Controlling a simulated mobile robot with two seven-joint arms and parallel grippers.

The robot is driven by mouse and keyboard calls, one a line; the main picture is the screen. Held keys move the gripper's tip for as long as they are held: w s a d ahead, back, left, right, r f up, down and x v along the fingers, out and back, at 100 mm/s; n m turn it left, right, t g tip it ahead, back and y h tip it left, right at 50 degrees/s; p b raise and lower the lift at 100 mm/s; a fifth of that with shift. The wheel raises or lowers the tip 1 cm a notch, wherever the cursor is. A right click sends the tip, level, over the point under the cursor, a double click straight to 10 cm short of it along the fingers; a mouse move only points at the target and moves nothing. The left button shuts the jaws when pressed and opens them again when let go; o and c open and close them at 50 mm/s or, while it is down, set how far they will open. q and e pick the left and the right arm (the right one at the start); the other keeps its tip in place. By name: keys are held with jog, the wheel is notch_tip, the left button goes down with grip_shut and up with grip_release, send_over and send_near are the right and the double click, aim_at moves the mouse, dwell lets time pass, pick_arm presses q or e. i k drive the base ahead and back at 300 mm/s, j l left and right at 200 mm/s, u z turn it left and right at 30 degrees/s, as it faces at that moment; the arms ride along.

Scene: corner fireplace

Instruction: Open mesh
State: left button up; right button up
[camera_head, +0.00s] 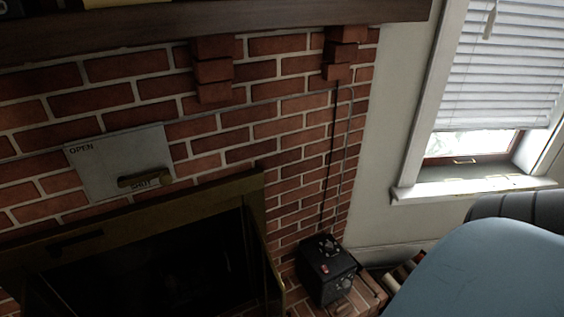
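The fireplace opening (160,270) is at the lower left, set in a brass-coloured frame (205,202). Its inside is very dark, and I cannot make out a mesh or whether one is drawn across it. A narrow brass-edged panel (270,268) stands at the right side of the opening, angled outward. The lower part of the opening is cut off by the picture edge. Neither of my grippers is in view.
A black box (327,270) stands right of the opening. A wooden mantel (215,22) juts out above. A window (505,80) is at right.

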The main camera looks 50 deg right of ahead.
aim_at(237, 213)
jog(key=k+l, duration=0.1)
jog(key=l, duration=0.9)
jog(key=l+z, duration=0.15)
jog(key=l, duration=0.9)
jog(key=k, duration=0.05)
